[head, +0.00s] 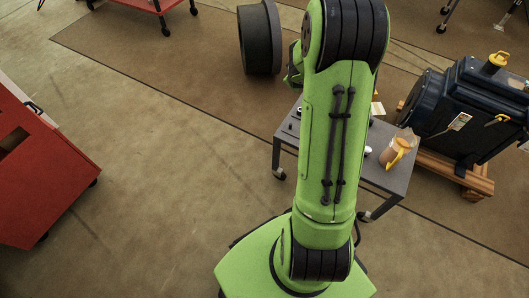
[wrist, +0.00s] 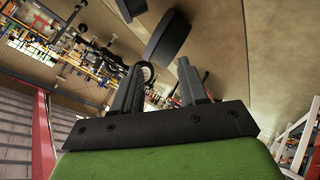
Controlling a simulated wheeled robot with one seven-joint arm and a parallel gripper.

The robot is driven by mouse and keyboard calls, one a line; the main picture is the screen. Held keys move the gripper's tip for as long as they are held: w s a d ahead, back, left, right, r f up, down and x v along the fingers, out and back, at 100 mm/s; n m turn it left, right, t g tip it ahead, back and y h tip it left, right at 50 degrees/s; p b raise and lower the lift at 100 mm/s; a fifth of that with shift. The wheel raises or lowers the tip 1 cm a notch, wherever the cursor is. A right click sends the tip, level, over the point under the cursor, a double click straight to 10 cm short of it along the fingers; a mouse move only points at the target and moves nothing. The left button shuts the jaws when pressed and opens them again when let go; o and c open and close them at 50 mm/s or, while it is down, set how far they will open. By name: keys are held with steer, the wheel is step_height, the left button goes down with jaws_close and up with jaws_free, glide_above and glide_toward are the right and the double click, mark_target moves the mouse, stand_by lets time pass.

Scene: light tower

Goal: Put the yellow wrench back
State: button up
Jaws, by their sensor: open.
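I cannot make out the yellow wrench for certain in either view. In the head view a small yellow piece (head: 397,155) shows by a brown container on the grey cart, but I cannot tell what it is. My gripper (wrist: 162,66) shows in the wrist view with its two dark fingers apart. A dark ring shape shows by the left fingertip; I cannot tell whether it is behind it. In the head view my green arm hides my gripper and part of the cart.
A grey cart (head: 383,178) on casters stands right of my arm. A dark blue machine (head: 463,110) sits on a wooden pallet beyond it. A dark drum (head: 260,40) stands behind. A red cabinet (head: 40,180) is at left. Floor between is clear. The wrist view shows tool-filled walls (wrist: 70,50).

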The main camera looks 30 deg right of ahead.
steer(key=s+a+r+y, duration=0.1)
steer(key=s+a+r, duration=0.25)
steer(key=a, duration=0.25)
steer(key=s+a+r+m+y, duration=0.1)
steer(key=s+a+r, duration=0.1)
steer(key=a+r, duration=0.35)
steer(key=s+a+r+y, duration=0.1)
steer(key=s+a+r, duration=0.2)
steer(key=a, duration=0.4)
steer(key=s+a+g+y, duration=0.1)
steer(key=s+a, duration=0.4)
steer(key=s, duration=0.3)
steer(key=s+a+r+m+g+y, duration=0.1)
steer(key=s+a+y, duration=0.1)
steer(key=s+a, duration=0.3)
steer(key=s, duration=0.3)
steer(key=shift+s+r, duration=0.2)
steer(key=shift+s, duration=0.15)
steer(key=shift+o, duration=0.4)
step_height(320, 180, up, 17)
steer(key=p, duration=1.7)
steer(key=shift+f+b, duration=0.4)
steer(key=shift+b, duration=0.05)
